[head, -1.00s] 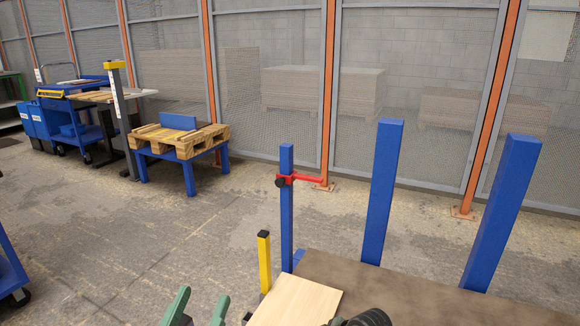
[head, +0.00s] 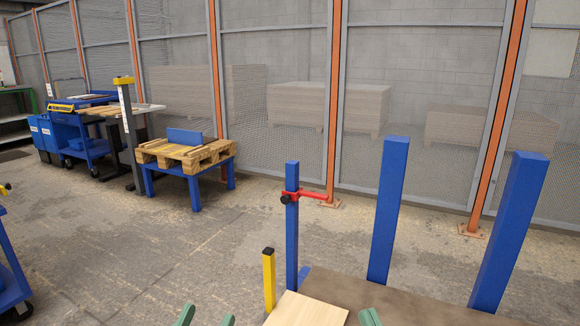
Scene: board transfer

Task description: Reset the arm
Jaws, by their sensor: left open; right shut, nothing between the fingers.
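A pale wooden board (head: 305,311) lies at the near left end of a brown-topped blue cart (head: 400,302); its near part is cut off by the bottom edge. My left gripper (head: 207,319) shows only its two green fingertips at the bottom edge, left of the board. They stand apart, open, with nothing seen between them. My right gripper (head: 369,317) shows its green tips close together at the bottom edge, right of the board, shut and empty. The rest of both arms is out of view.
Blue posts (head: 389,210) rise from the cart. One thin post (head: 292,228) carries a red clamp arm, and a yellow post (head: 269,279) stands near the board. A pallet on a blue stand (head: 187,152) is further back. Open concrete floor (head: 170,255) lies left of the cart.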

